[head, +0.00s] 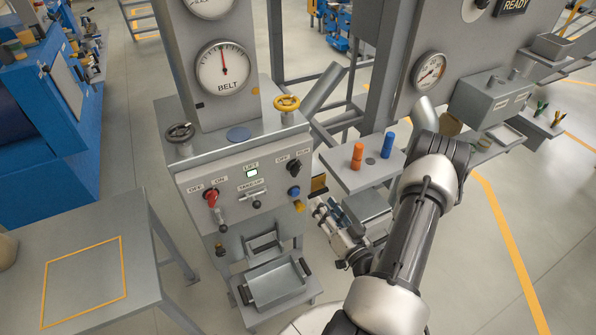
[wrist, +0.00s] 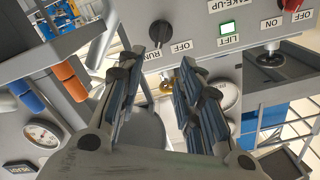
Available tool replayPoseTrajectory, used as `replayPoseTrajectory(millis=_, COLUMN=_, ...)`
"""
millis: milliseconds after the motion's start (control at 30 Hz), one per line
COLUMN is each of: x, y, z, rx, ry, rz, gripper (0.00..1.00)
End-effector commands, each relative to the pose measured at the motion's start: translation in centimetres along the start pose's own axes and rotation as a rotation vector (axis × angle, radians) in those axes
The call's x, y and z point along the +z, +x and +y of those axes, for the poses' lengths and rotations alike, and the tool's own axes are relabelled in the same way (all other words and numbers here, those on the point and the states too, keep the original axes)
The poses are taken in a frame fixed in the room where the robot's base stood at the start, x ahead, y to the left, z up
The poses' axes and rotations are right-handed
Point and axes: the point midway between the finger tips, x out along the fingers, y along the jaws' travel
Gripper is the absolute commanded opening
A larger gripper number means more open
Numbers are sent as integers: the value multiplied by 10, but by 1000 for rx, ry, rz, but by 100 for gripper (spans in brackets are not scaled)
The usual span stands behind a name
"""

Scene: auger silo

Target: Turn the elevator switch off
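No label reading "elevator" is legible on the grey control panel (head: 235,220). A red rotary switch (head: 211,197) marked OFF and ON is at its left. A black rotary switch (head: 294,168) marked OFF and RUN is at its right. A lit green lamp (head: 252,173) labelled LIFT sits between them. The wrist view, upside down, shows the black switch (wrist: 161,29), the lamp (wrist: 231,28) and the red switch (wrist: 295,4). My gripper (head: 322,210) is open and empty, below and right of the black switch, apart from the panel.
A blue button (head: 294,191) and a TAKE-UP handle (head: 251,198) are on the panel. Handwheels (head: 287,103) top it. A shelf (head: 345,178) with orange and blue cylinders juts out right, near my arm. A metal tray (head: 273,285) stands below. A table (head: 75,270) is left.

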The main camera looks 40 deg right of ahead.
Motion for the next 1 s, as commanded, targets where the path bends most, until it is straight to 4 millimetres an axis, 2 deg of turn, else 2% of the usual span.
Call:
replayPoseTrajectory(millis=400, x=1, y=92, z=-2, rx=-8, ry=-6, rz=-1, gripper=33)
replayPoseTrajectory(millis=600, x=1, y=130, z=-2, rx=-5, ry=-3, rz=-1, gripper=33)
replayPoseTrajectory(millis=800, x=0, y=151, z=-1, rx=-3, ry=-3, rz=0, gripper=33)
replayPoseTrajectory(millis=1000, x=0, y=157, z=-1, rx=-1, ry=-1, rz=-1, gripper=33)
